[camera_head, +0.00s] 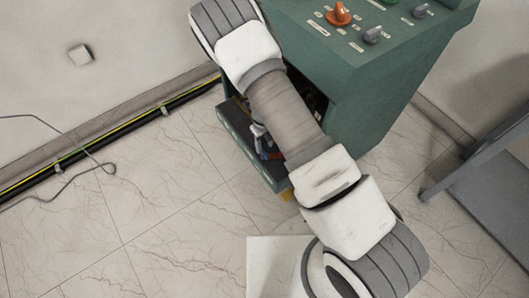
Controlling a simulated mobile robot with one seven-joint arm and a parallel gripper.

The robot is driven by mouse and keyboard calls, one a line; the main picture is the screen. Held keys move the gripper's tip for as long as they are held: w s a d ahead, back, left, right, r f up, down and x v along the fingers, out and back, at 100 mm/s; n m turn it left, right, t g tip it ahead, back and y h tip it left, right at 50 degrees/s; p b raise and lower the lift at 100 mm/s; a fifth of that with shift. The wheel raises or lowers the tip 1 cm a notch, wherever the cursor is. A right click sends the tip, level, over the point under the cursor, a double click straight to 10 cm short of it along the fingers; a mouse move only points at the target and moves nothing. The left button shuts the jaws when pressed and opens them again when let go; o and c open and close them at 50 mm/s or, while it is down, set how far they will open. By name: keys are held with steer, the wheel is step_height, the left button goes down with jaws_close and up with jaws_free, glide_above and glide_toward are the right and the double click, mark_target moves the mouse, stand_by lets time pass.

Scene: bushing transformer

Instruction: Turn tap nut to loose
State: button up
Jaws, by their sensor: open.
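I cannot make out a tap nut in the head view. A green cabinet (370,105) stands at the top centre with a sloping control panel. My arm runs up across the cabinet's left side and covers part of its open front. My gripper is not in view.
The panel carries an orange knob (338,15) and a grey knob (372,35). Small blurred items lie in the cabinet's open lower part. A grey stand (490,185) is at the right. Black and yellow cables (130,130) run along the wall.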

mark_target(265, 152)
step_height(265, 152, down, 4)
steer(key=shift+f+b, duration=0.1)
steer(key=shift+b, duration=0.35)
jaws_close()
